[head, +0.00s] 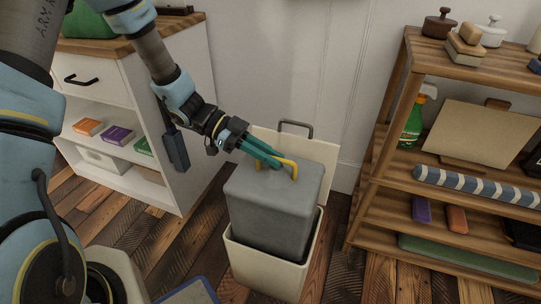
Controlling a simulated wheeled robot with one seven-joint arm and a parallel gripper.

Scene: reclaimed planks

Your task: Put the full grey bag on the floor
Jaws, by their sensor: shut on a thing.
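The full grey bag (272,203) is a box-like grey block with a yellow handle (293,169) on top. It stands upright, partly inside a cream bin (264,271), with much of it above the rim. The bin's lid (325,162) is open behind it. My gripper (276,162) reaches in from the upper left and its teal fingers are shut on the yellow handle. The bag's lower part is hidden by the bin's front wall.
A white cabinet (191,110) with open shelves stands to the left. A wooden shelf unit (372,190) with several items stands close on the right. Plank floor (195,241) is clear left of the bin. A blue-rimmed object (190,292) lies at the bottom edge.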

